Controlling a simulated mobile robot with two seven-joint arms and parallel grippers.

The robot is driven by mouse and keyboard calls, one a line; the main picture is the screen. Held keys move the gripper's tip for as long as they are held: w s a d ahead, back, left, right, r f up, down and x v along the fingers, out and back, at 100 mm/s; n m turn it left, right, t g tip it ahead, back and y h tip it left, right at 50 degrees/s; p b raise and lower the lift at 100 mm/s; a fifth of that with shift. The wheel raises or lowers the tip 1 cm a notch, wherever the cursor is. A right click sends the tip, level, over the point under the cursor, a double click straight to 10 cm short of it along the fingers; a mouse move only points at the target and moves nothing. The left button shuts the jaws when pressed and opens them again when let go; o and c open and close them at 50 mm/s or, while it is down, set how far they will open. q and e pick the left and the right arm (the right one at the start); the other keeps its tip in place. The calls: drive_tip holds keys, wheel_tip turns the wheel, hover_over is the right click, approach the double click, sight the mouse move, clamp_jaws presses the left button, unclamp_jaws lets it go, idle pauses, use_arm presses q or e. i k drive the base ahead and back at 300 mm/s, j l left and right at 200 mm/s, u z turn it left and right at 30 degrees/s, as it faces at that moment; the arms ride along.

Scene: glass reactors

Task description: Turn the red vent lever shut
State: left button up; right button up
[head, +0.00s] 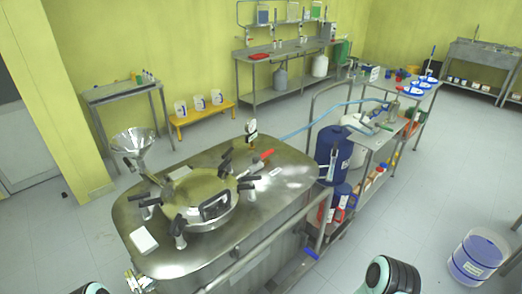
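The red vent lever (266,155) is on the steel top of the reactor vessel (290,175), near its back edge. It is small here and points to the right, slightly up. A small upright gauge (251,128) stands just behind and left of it. I cannot tell from this view whether the lever's valve is open or shut. Neither of my grippers is in view. Only rounded parts of my arms show at the bottom edge, well apart from the lever.
A round hatch (200,200) with black-handled clamps and a steel funnel (133,142) stand on the vessel. A steel rail (262,245) runs along its near right side. A pale blue hose (310,122) leads right to a cluttered bench. A bucket (478,257) stands at right.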

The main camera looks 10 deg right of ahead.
sight(256, 159)
drive_tip(key=z, duration=0.4)
drive_tip(key=i+l+z, duration=0.1)
drive_tip(key=z, duration=0.3)
drive_tip(key=i+z, duration=0.1)
drive_tip(key=z, duration=0.65)
drive_tip(key=i, duration=3.3)
drive_tip(key=i+l+u, duration=0.15)
drive_tip(key=i+u, duration=0.3)
drive_tip(key=i+l+u, duration=0.2)
drive_tip(key=u, duration=1.85)
drive_tip(key=l, duration=0.05)
